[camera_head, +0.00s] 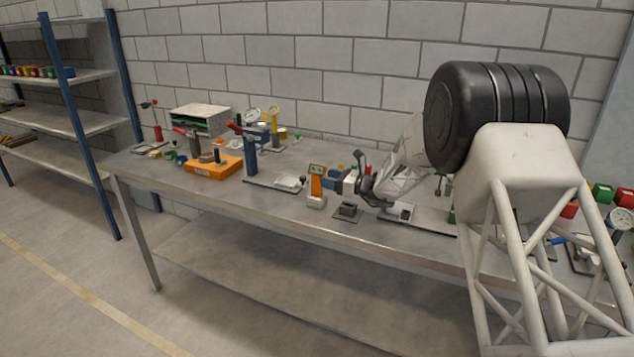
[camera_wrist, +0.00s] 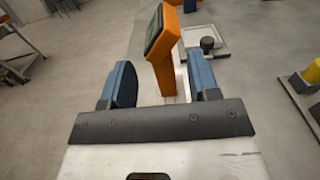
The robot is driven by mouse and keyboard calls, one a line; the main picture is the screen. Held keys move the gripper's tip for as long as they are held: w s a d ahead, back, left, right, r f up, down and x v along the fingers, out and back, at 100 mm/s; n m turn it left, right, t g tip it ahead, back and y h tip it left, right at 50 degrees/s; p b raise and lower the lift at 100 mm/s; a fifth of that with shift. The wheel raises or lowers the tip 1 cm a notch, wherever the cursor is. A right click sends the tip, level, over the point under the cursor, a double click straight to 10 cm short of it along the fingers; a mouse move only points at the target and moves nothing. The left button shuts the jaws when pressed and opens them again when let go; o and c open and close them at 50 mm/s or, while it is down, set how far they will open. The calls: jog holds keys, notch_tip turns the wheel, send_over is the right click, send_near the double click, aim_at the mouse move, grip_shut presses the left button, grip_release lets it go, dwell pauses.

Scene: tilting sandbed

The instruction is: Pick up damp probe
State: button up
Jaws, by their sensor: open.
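The damp probe appears to be the orange handheld meter (camera_head: 316,187) with a small dark screen, standing on a pale base on the bench. My gripper (camera_wrist: 160,84) is open, with a finger on each side of the meter and visible gaps. In the head view my gripper (camera_head: 346,181) reaches in from the right, close beside the meter. The contact between fingers and meter cannot be made out, and the meter's lower end is partly hidden.
An orange tray (camera_head: 213,166) and a blue post tool (camera_head: 250,155) stand to the left. The bench's front edge (camera_head: 290,226) is mostly clear.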

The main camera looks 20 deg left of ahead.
aim_at(317, 169)
jog(key=shift+a+f, duration=0.2)
jog(key=shift+a, duration=2.4)
jog(key=c, duration=0.9)
jog(key=shift+r, duration=0.15)
jog(key=shift+r, duration=1.55)
jog(key=s+d+r, duration=0.1)
jog(key=s+d, duration=0.8)
jog(key=s, duration=0.4)
jog(key=shift+d+r, duration=0.15)
jog(key=shift+r, duration=0.15)
